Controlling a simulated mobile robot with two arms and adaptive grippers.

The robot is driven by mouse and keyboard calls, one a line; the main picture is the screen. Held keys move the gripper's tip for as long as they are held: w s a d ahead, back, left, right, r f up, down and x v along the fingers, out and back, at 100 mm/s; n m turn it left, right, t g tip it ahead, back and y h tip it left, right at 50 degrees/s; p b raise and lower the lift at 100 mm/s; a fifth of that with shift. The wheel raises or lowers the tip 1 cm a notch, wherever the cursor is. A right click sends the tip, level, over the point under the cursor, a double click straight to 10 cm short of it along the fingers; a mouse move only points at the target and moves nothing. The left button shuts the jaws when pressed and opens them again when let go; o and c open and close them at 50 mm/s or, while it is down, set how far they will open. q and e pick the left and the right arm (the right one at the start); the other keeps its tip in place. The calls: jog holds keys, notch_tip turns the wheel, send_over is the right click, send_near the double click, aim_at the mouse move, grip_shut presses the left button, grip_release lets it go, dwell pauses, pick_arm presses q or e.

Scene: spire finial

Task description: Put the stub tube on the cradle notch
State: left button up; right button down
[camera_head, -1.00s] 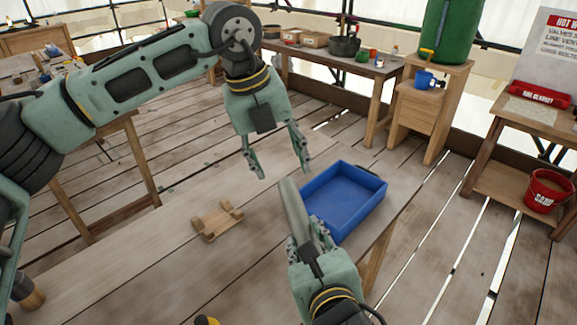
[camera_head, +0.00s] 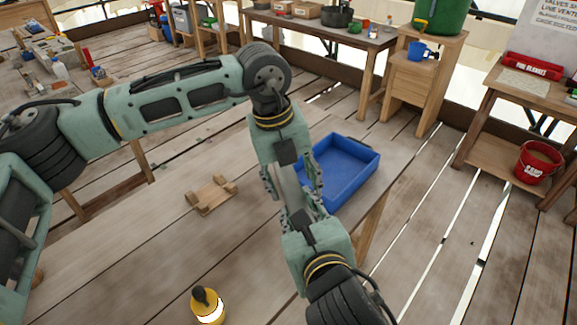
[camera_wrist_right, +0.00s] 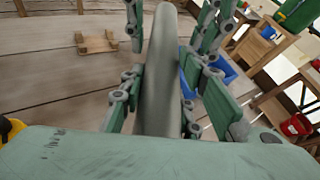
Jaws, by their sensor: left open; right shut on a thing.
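The stub tube (camera_head: 289,186) is a grey tube held upright or slightly tilted in my right gripper (camera_head: 296,212). It fills the middle of the right wrist view (camera_wrist_right: 160,75), between the right fingers. My left gripper (camera_head: 289,185) is open, with its fingers around the upper part of the tube; whether they touch it I cannot tell. The wooden cradle (camera_head: 211,195) with its notched end blocks lies on the table to the left of both grippers. It also shows at upper left in the right wrist view (camera_wrist_right: 97,43).
A blue tray (camera_head: 345,172) stands on the table just right of and behind the grippers. A yellow bottle with a black top (camera_head: 208,307) stands at the front. The table (camera_head: 130,235) around the cradle is clear.

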pick_arm(q)
jog(key=shift+f, duration=0.35)
jog(key=shift+c, duration=0.4)
jog(key=c, duration=1.1)
jog(key=o, duration=1.2)
jog(key=shift+r, duration=0.15)
